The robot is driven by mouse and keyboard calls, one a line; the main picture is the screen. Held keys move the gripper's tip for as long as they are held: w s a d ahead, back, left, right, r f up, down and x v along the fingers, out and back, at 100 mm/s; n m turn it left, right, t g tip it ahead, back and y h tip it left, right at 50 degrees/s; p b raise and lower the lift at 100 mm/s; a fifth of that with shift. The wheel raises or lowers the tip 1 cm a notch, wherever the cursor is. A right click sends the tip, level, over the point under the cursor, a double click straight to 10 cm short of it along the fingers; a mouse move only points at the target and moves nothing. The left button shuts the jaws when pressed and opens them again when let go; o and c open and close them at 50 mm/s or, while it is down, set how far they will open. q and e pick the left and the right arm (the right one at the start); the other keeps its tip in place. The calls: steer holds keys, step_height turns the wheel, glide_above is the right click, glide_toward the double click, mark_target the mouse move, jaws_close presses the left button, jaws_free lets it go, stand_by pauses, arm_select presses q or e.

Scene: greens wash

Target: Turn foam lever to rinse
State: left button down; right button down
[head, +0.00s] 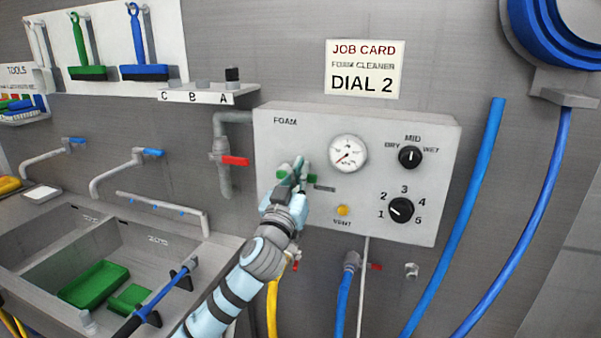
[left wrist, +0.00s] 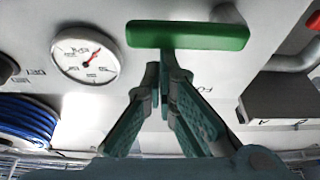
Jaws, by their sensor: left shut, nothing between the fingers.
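The grey foam panel (head: 380,115) on the wall carries a green lever (head: 283,176), lying about level, partly hidden behind my left gripper. My left gripper (head: 298,170) is shut and empty in front of the lever. In the left wrist view the green lever (left wrist: 188,35) lies across, just beyond the fingertips of my left gripper (left wrist: 165,72). I cannot tell whether the fingertips touch it. The lever's markings are mostly hidden. My right gripper is not in view.
The panel also has a round gauge (head: 348,154), an amber button (head: 343,210), and two black knobs (head: 410,157). A red-handled valve (head: 235,160) is on the pipe to the left. A sink (head: 70,262) lies lower left; blue hoses (head: 470,200) hang right.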

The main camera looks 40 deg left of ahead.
arm_select(q)
steer(key=shift+s+d+f, duration=0.1)
steer(key=shift+d+f, duration=0.05)
steer(key=shift+f, duration=0.3)
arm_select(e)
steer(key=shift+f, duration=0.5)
